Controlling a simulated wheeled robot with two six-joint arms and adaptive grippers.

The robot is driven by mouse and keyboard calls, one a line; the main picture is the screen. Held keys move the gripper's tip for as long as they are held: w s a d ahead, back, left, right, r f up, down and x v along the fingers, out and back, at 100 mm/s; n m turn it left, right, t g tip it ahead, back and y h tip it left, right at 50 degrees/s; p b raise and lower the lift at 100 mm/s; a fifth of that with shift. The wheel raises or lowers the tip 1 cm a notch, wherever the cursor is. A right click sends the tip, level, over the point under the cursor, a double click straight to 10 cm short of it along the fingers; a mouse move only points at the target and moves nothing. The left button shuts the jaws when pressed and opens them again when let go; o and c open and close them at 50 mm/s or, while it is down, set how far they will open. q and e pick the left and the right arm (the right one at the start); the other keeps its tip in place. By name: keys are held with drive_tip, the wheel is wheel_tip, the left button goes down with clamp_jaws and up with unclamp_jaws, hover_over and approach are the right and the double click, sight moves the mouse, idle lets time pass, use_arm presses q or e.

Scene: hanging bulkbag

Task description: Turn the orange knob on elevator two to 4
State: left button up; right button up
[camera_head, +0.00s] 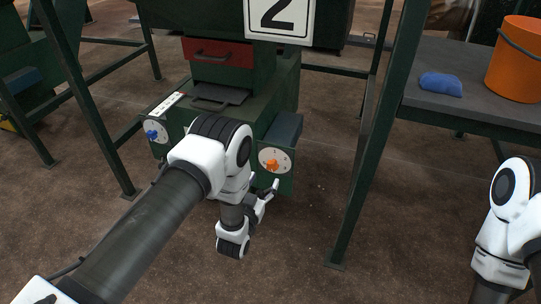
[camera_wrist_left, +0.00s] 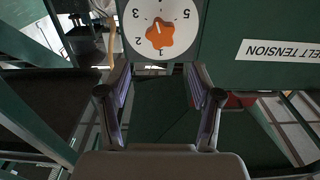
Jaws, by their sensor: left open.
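Elevator two is a dark green machine (camera_head: 255,105) with a white "2" sign (camera_head: 283,14). Its orange knob (camera_head: 271,165) sits on a round white numbered dial (camera_head: 263,155) at the lower right. In the left wrist view the orange knob (camera_wrist_left: 159,36) and dial (camera_wrist_left: 184,30) appear upside down, with 1, 2, 3 and 5 readable; I cannot tell the exact setting. My left gripper (camera_head: 266,196) is just below and in front of the knob, open and empty. Its spread fingers (camera_wrist_left: 157,78) point toward the dial, apart from the knob. My right gripper is not in view.
A blue knob (camera_head: 151,134) is on a second dial at left. A "BELT TENSION" label (camera_wrist_left: 281,51) is beside the orange knob's dial. A green post (camera_head: 372,150) stands to the right. A table (camera_head: 490,108) holds an orange bucket (camera_head: 514,62) and blue cloth-like item (camera_head: 440,84).

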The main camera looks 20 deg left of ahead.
sight(271, 167)
use_arm(q)
drive_tip(key=w+b, duration=0.1)
drive_tip(key=w, duration=0.1)
drive_tip(key=w+b, duration=0.1)
drive_tip(key=w, duration=0.1)
drive_tip(key=w+f+b, duration=0.1)
drive_tip(key=w+b, duration=0.1)
drive_tip(key=shift+w+d, duration=0.1)
drive_tip(key=shift+w, duration=0.2)
drive_tip(key=shift+w+r, duration=0.1)
drive_tip(key=shift+w, duration=0.3)
drive_tip(key=c, duration=1.1)
